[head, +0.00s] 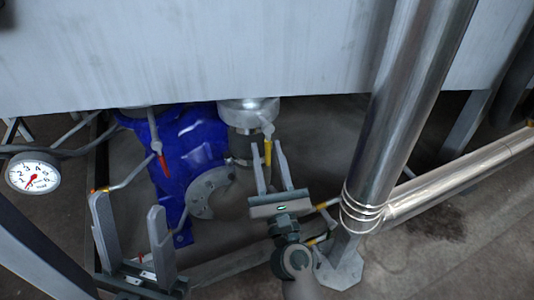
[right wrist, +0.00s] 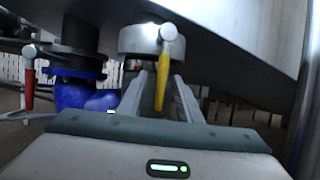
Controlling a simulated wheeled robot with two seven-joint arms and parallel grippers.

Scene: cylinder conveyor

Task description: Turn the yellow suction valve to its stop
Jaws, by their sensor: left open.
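The yellow suction valve handle (head: 267,152) hangs down from a silver fitting under the grey tank. It also shows in the right wrist view (right wrist: 162,88), pointing down from a round silver pivot. My right gripper (head: 265,146) is open, with its fingertips one on each side of the yellow handle. In the right wrist view, gaps show between the handle and both fingers (right wrist: 160,76), so I see no grip on it. How deep the handle sits between them is hard to tell. My left gripper (head: 127,203) is open and empty at the lower left.
A red-handled valve (head: 163,163) hangs left of the yellow one, beside a blue pump body (head: 190,140). The grey tank (head: 190,50) overhangs above. A steel pipe (head: 405,110) stands close on the right. A pressure gauge (head: 33,173) is at far left.

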